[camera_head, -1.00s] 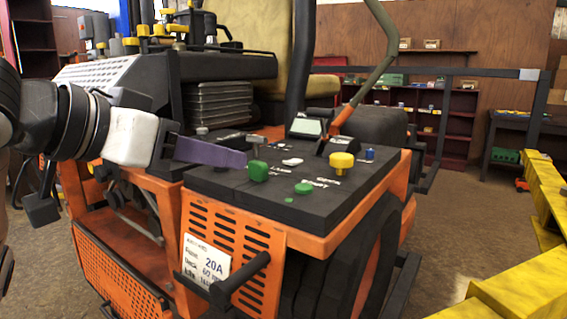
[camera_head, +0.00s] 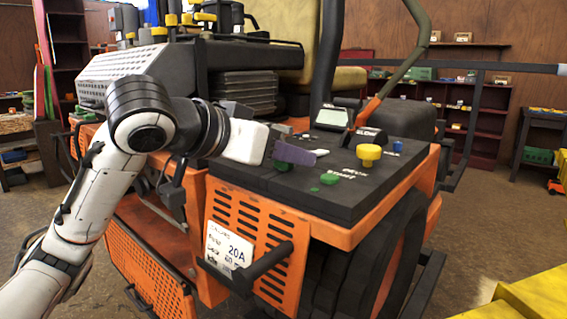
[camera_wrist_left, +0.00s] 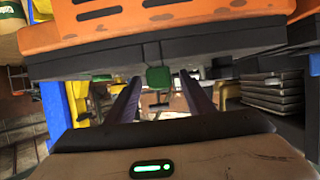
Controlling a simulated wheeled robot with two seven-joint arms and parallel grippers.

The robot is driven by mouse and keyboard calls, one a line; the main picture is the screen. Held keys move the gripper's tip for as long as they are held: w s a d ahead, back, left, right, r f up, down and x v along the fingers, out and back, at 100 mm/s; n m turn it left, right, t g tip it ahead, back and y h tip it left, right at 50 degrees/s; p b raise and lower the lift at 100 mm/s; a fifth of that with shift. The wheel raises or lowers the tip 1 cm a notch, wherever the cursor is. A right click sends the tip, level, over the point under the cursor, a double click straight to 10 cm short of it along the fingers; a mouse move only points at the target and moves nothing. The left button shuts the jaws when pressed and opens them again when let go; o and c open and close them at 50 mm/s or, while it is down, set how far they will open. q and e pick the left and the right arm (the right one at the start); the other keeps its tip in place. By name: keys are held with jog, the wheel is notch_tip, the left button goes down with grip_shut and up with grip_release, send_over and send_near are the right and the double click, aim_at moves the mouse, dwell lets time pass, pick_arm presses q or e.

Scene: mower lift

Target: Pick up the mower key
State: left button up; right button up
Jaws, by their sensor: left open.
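My left gripper (camera_head: 300,156), with purple fingers, is over the left part of the mower's dark control panel (camera_head: 300,196). It is open, and its two fingers show apart in the left wrist view (camera_wrist_left: 158,79). A green piece (camera_wrist_left: 158,76) appears between the fingertips there, with nothing visibly gripped. In the head view a green knob (camera_head: 283,166) is partly hidden by the fingers. A white flat piece (camera_head: 320,152), a yellow knob (camera_head: 369,154), a blue knob (camera_head: 397,146) and a flat green button (camera_head: 329,179) are on the panel. I cannot tell which piece is the key. My right gripper is not in view.
The orange mower body (camera_head: 250,240) fills the middle, with a black handle (camera_head: 262,267) sticking out in front. A small screen (camera_head: 332,117) and lever stand behind the panel. Yellow beams (camera_head: 530,295) lie at lower right. Shelves (camera_head: 480,115) line the back wall.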

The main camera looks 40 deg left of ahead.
pick_arm(q)
jog(key=c, duration=1.1)
jog(key=shift+r, duration=0.1)
